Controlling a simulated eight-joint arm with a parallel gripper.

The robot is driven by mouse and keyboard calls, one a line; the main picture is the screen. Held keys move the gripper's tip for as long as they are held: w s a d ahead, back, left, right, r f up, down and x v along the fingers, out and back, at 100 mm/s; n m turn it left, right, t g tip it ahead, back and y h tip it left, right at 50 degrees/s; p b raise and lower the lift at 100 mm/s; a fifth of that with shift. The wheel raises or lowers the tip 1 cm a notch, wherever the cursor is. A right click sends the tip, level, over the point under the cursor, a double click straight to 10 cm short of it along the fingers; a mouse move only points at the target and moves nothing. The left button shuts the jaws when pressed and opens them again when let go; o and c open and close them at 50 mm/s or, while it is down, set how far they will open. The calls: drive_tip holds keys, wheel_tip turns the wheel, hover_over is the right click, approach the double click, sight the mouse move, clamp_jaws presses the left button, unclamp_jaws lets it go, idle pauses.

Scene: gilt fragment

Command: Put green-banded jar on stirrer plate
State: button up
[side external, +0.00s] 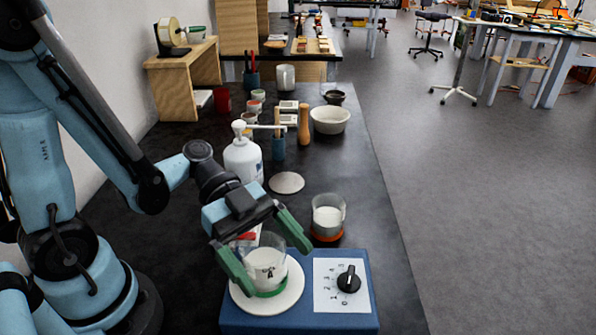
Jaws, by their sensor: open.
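The green-banded jar (266,267) is a clear glass jar with white contents and a green band at its base. It stands upright on the round white top of the stirrer plate (240,322), a blue unit with a dial at the right. My gripper (272,258) is open, with its green fingers on either side of the jar. The left finger reaches low beside the jar, and the right finger is near its upper right. I cannot tell whether either finger touches the glass.
An orange-banded jar (327,217) stands just behind the stirrer plate. A white pump bottle (243,158) and a flat grey disc (287,183) are farther back. A white bowl (330,120) and several small pots stand beyond. The black table (375,215) is clear along its right edge.

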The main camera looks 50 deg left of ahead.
drive_tip(key=v, duration=0.7)
drive_tip(key=shift+a, duration=0.25)
drive_tip(key=w+a+n+t+y, duration=0.7)
drive_tip(key=n+y, duration=0.6)
drive_tip(key=n, duration=0.5)
drive_tip(key=shift+a+r, duration=0.2)
drive_tip(key=shift+a, duration=0.35)
